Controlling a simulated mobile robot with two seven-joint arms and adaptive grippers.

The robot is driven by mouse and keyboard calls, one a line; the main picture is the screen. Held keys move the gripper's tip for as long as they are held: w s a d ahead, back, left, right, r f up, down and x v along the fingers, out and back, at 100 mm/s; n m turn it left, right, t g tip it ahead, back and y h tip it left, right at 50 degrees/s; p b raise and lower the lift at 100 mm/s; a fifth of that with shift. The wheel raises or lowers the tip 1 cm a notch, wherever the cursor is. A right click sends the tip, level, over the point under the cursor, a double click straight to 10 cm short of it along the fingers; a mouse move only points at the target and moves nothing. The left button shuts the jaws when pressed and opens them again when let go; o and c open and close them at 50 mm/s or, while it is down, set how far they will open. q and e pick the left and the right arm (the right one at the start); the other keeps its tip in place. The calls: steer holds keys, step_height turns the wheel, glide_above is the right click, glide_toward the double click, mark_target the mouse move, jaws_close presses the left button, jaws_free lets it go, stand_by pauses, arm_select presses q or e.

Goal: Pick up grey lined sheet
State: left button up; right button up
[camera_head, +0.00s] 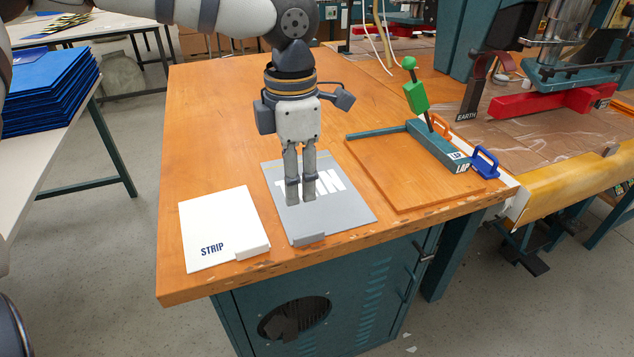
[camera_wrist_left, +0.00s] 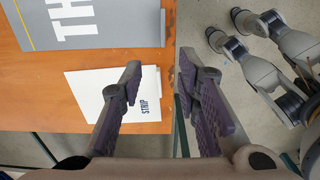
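The grey sheet (camera_head: 345,207) lies flat on the wooden bench, with white lettering and a thin yellow line near its back edge. Part of it also shows at top left in the left wrist view (camera_wrist_left: 120,25). A grey clip (camera_head: 310,240) sits at its front edge. My left gripper (camera_head: 301,197) points down in front of the sheet in the head view and hides part of the lettering. In the wrist view its fingers (camera_wrist_left: 160,68) are apart with nothing between them. My right gripper (camera_wrist_left: 228,28) shows at upper right in the wrist view, fingers apart, over the floor.
A white STRIP sheet (camera_head: 217,225) lies left of the grey one. Blue sheets (camera_head: 45,85) are stacked on the left table. The bench behind the grey sheet is clear.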

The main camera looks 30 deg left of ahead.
mark_target(302, 236)
arm_select(q)
steer(key=f, duration=0.4)
steer(key=f+b, duration=0.1)
steer(key=f, duration=0.7)
steer(key=shift+d, duration=0.35)
steer(key=shift+r, duration=0.1)
jaws_close()
arm_select(e)
steer(key=shift+s+d+f+g, duration=0.2)
steer(key=shift+s+f+g, duration=0.2)
steer(key=shift+s+f, duration=0.5)
